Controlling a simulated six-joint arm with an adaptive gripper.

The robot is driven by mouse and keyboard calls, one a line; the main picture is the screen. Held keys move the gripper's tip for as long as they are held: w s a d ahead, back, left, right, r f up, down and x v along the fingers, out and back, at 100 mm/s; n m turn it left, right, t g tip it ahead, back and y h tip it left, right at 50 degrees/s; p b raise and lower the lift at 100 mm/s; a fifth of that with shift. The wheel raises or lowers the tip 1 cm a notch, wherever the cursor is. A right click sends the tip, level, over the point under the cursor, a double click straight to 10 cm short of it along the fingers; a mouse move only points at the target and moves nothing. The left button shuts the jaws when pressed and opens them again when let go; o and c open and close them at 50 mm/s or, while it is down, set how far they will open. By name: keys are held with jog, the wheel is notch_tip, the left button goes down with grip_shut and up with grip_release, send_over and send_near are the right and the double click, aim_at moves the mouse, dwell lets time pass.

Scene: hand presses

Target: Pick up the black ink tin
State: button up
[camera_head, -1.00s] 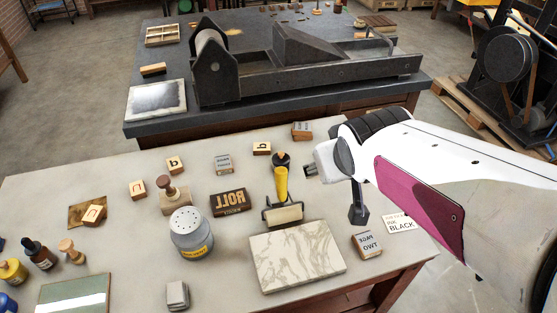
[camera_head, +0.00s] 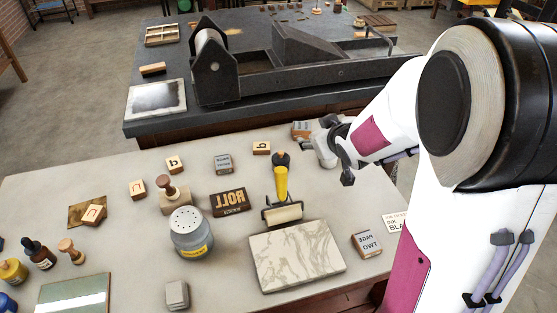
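I cannot make out a black ink tin in the head view; my arm covers part of the bench's right side. A white card (camera_head: 395,222) with "INK" and part of "BLACK" showing lies at the bench's right edge, partly covered by my arm. My gripper (camera_head: 336,160) is above the bench's far right part, beyond the card, near a small wood-and-metal block (camera_head: 301,130). One dark finger points down.
A "TWO" block (camera_head: 367,243) lies right of the slab. A press (camera_head: 300,70) stands behind.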

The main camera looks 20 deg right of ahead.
jog(key=w+f+n+t+y, duration=0.1)
jog(key=w+f+y, duration=0.1)
jog(key=w+f, duration=0.4)
jog(key=t+y, duration=0.1)
jog(key=y, duration=0.3)
send_near(282, 157)
jog(key=shift+w+a+f+n, duration=0.25)
jog(key=shift+w+f+n, duration=0.15)
jog(key=shift+x, duration=1.3)
jog(key=shift+w, duration=0.15)
jog(key=shift+x, duration=2.5)
jog(key=shift+r, duration=0.15)
jog(key=c, duration=1.3)
